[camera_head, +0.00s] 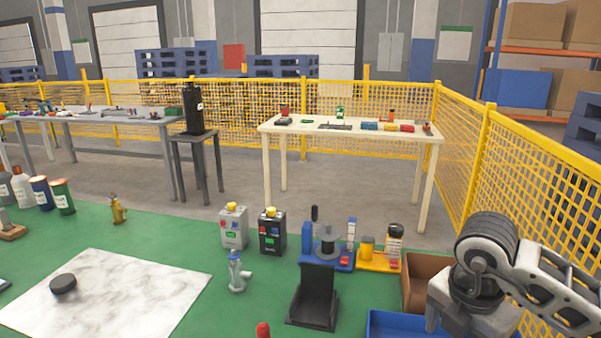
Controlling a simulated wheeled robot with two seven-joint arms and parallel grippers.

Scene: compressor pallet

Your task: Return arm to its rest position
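My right arm shows at the lower right, with its black joint and pale links over the corner of the green surface (150,232). The arm's lower end passes in front of a brown box and a blue tray, and I see no gripper fingers on it. My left arm and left gripper are not in view. No held object shows.
A brown box (417,268) and a blue tray (385,325) lie close to my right arm. A black stand (316,292), a blue-based device (328,248) and a yellow-based item (380,262) stand left of it. A yellow mesh fence (540,180) borders the right.

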